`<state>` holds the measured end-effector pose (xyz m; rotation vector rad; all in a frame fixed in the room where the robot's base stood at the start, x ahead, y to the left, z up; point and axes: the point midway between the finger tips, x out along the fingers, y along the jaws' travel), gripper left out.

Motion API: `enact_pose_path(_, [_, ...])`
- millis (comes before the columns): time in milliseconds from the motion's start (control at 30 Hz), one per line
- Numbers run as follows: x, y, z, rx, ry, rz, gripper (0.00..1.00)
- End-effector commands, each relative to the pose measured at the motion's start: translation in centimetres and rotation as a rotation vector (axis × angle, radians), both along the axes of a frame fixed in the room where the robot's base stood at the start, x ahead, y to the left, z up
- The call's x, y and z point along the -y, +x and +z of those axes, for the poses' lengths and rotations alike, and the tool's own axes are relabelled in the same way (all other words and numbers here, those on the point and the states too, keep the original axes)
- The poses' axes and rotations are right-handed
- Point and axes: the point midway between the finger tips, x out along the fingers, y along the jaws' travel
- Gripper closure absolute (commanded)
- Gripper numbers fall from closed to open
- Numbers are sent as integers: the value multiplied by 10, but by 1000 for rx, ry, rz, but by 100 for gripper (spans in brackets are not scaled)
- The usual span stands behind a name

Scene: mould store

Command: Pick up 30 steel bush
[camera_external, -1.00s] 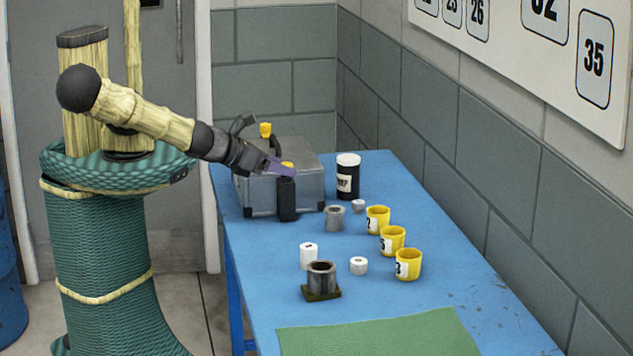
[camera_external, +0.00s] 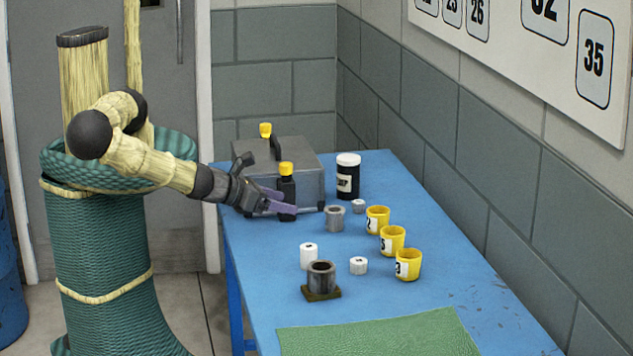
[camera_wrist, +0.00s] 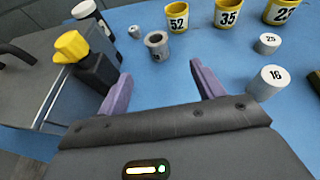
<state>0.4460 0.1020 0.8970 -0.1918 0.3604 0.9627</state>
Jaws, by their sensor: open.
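A grey steel bush (camera_external: 335,218) with a round hole stands upright on the blue table, in front of the dark jar. It also shows in the wrist view (camera_wrist: 157,47), between and beyond my fingertips, with no number I can read. A darker metal bush (camera_external: 321,279) stands on a square base nearer the camera, its number also unseen. My gripper (camera_external: 284,207) is low over the table's left side, left of the grey bush and apart from it. In the wrist view my purple fingers (camera_wrist: 161,78) are spread wide with nothing between them.
A black bottle with yellow cap (camera_wrist: 88,62) stands close beside my left finger. Behind it is a grey metal case (camera_external: 305,172). White cylinders marked 16 (camera_wrist: 270,82) and 25 (camera_wrist: 267,43) and yellow cups (camera_external: 392,240) stand to the right. A green mat (camera_external: 385,335) lies in front.

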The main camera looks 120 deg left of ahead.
Motion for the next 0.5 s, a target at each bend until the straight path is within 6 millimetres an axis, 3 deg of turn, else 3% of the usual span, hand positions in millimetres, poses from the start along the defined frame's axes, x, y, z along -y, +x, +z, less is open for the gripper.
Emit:
enact_pose_path(233, [-6, 4, -3, -1, 0, 2, 33])
enact_pose_path(500, [-32, 21, -15, -1, -1, 3, 33])
